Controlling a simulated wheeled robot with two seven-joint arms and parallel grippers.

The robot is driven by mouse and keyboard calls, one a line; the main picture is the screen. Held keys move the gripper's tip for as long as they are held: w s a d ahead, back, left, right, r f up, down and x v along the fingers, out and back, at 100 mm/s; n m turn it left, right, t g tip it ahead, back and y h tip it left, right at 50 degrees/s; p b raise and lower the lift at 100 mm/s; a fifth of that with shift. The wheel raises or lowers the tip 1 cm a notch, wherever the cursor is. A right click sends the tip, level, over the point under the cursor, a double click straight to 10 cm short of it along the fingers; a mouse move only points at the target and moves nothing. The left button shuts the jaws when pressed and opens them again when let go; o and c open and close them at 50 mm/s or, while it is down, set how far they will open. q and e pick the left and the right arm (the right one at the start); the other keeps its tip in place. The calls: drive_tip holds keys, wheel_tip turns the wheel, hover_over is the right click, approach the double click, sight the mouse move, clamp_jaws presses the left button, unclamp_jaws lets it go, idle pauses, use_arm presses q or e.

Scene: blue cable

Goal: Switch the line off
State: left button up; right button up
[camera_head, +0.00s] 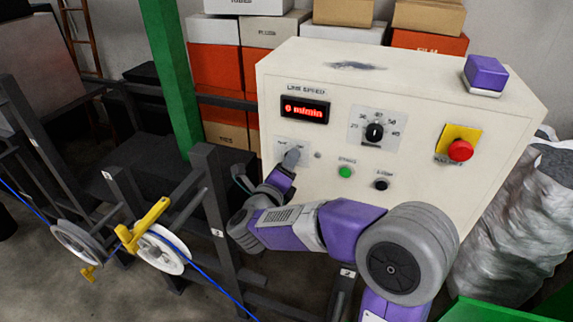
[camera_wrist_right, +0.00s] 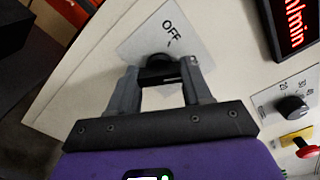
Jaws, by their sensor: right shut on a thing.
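The cream control box (camera_head: 350,95) stands in the middle of the head view. Its red LINE SPEED display (camera_head: 305,110) reads 0 m/min. Below it is a light switch plate (camera_head: 280,147), and my right gripper (camera_head: 290,160) covers part of it. In the right wrist view, the black switch knob (camera_wrist_right: 158,61) sits between the fingertips of my right gripper (camera_wrist_right: 160,80), which is shut on it. The word OFF shows on the plate (camera_wrist_right: 195,45) just beyond the knob. Which way the knob points I cannot tell. My left gripper is not in view.
The box also bears a speed dial (camera_head: 375,132), a green button (camera_head: 345,172), a black button (camera_head: 381,184) and a red stop button (camera_head: 460,150) on yellow. A blue cable (camera_head: 205,274) runs over white pulleys (camera_head: 165,262) at left. A green post (camera_head: 172,80) stands behind.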

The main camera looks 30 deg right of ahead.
drive_tip(key=shift+n+p, duration=0.5)
drive_tip(key=shift+n, duration=5.6)
drive_tip(key=o, duration=1.1)
drive_tip(key=shift+c, duration=0.2)
drive_tip(key=b+v, duration=0.1)
drive_tip(key=v, duration=0.6)
drive_tip(key=shift+s+a+b, duration=0.2)
drive_tip(key=shift+a+b, duration=0.05)
drive_tip(key=shift+b, duration=0.15)
